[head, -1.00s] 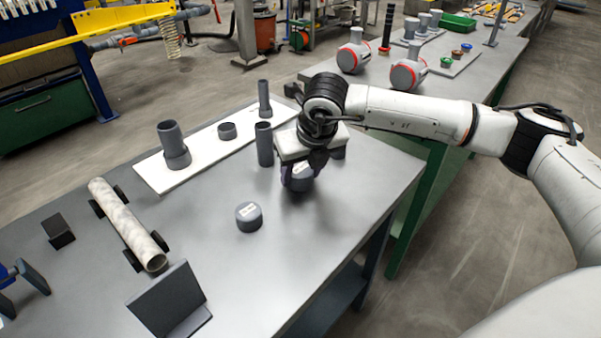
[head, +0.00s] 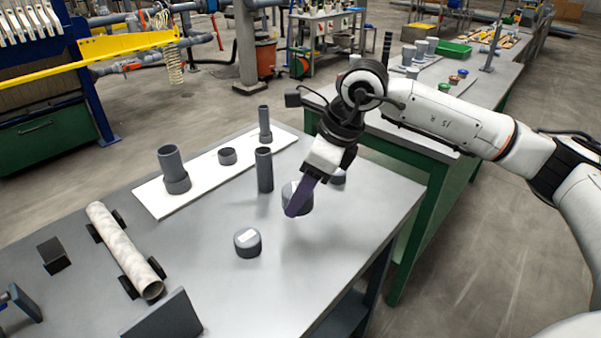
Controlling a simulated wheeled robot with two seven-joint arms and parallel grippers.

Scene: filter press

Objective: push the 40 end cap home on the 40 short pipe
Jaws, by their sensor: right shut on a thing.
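My right gripper (head: 301,197) comes down from the upper right with purple fingers. It is shut on a dark grey cap (head: 306,200) with a pale label, partly hidden behind the fingers, low over the table. I cannot tell whether this cap touches the table. A plain grey short pipe (head: 264,170) stands upright just left of it, apart from it. A second labelled grey cap (head: 247,243) lies in front on the table, and a smaller grey piece (head: 338,177) sits behind the gripper. Size marks are unreadable, so I cannot tell which cap is the 40. My left gripper is out of view.
A white board (head: 209,185) behind holds a socketed pipe (head: 172,168), a ring (head: 227,156) and a thin pipe (head: 265,125). A mottled pipe (head: 124,248) lies in a cradle at left. Dark plates stand at the near left. The table's right front is clear.

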